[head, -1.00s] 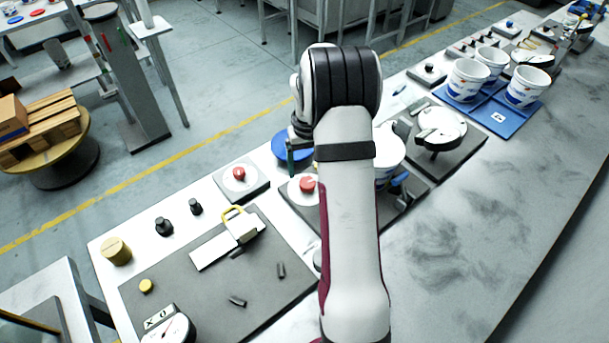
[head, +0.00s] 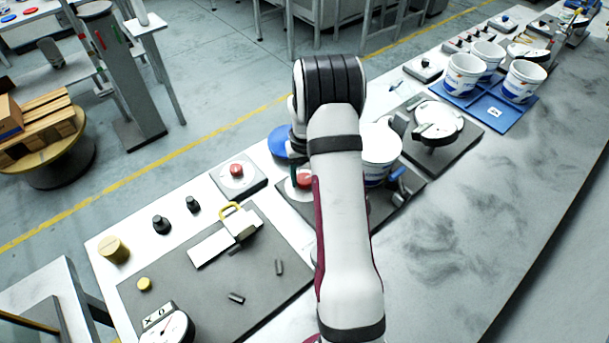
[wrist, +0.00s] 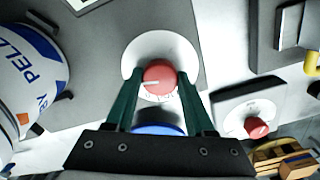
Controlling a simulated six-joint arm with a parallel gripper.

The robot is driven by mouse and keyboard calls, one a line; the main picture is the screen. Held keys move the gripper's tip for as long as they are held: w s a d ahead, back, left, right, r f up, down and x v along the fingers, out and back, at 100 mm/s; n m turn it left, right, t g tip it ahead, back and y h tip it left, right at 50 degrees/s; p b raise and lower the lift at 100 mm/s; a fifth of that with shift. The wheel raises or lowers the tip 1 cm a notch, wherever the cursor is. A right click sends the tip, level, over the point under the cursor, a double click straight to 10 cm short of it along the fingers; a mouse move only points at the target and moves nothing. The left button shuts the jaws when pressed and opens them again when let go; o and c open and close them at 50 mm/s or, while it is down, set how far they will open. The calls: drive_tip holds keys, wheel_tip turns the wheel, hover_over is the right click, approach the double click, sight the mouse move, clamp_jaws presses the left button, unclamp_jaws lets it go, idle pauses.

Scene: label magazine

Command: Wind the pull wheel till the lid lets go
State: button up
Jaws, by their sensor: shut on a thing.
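The red pull wheel (wrist: 159,77) sits on a round white dial on a grey plate, with a white pointer mark pointing left in the wrist view. In the head view the wheel (head: 304,179) is partly behind my arm. My gripper (wrist: 158,80) has its green fingers on both sides of the wheel and is shut on it. A white tub (wrist: 25,75) with blue print stands beside the dial; it also shows in the head view (head: 381,145). A blue disc (head: 279,143), perhaps a lid, lies on the bench behind the dial and shows between the fingers (wrist: 158,129).
A second red knob (head: 237,169) stands on its own plate to the left. A grey mat (head: 205,280) holds a padlock-like block and small dark pieces. Several tubs stand on a blue tray (head: 497,105) at the right. The front right bench is clear.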

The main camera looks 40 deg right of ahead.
clamp_jaws()
drive_tip(key=m, duration=0.5)
drive_tip(key=shift+m, duration=0.3)
drive_tip(key=o, duration=1.1)
unclamp_jaws()
drive_tip(key=shift+c, duration=0.2)
wheel_tip(320, 180, up, 16)
